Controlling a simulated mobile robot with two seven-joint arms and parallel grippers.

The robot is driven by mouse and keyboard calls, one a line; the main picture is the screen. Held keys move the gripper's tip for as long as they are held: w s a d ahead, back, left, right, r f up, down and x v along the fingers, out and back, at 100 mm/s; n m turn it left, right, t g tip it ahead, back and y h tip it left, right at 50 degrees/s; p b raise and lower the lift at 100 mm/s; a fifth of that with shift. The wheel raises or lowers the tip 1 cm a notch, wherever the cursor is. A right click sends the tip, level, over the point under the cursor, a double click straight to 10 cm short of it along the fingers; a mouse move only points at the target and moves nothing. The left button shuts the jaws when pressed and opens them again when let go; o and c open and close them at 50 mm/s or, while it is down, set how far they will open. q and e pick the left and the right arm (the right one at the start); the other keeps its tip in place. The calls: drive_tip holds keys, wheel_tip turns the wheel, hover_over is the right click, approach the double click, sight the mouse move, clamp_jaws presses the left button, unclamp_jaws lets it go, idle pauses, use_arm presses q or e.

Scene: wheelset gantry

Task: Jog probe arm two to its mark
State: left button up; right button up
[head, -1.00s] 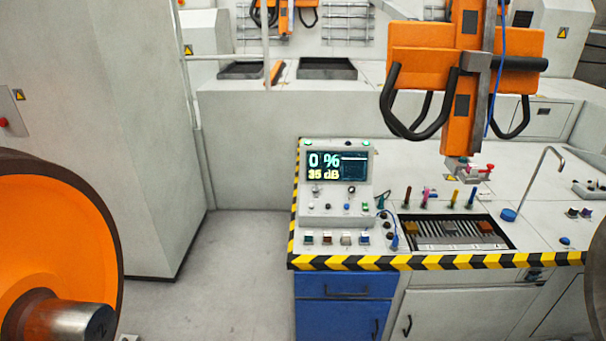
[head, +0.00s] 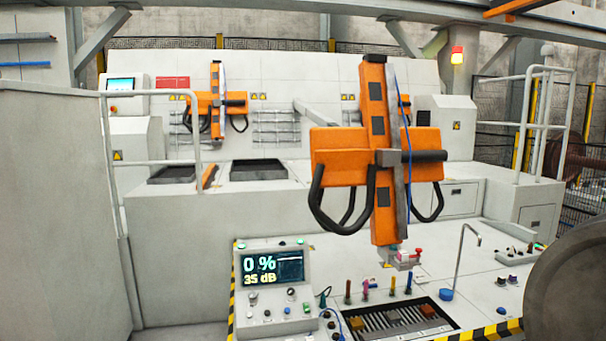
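The far probe arm (head: 215,100) hangs at the back wall. No number is readable on either, so I cannot tell which is arm two. The display (head: 272,269) reads 0 % and 35 dB. Neither of my grippers is in view.
The console has small knobs and a slotted tray (head: 395,319), edged with yellow-black stripes. A bent thin rod (head: 459,262) with a blue base stands right of the tray. A dark wheel (head: 578,285) blocks the lower right. White railings (head: 541,125) and a lit beacon (head: 457,55) are behind.

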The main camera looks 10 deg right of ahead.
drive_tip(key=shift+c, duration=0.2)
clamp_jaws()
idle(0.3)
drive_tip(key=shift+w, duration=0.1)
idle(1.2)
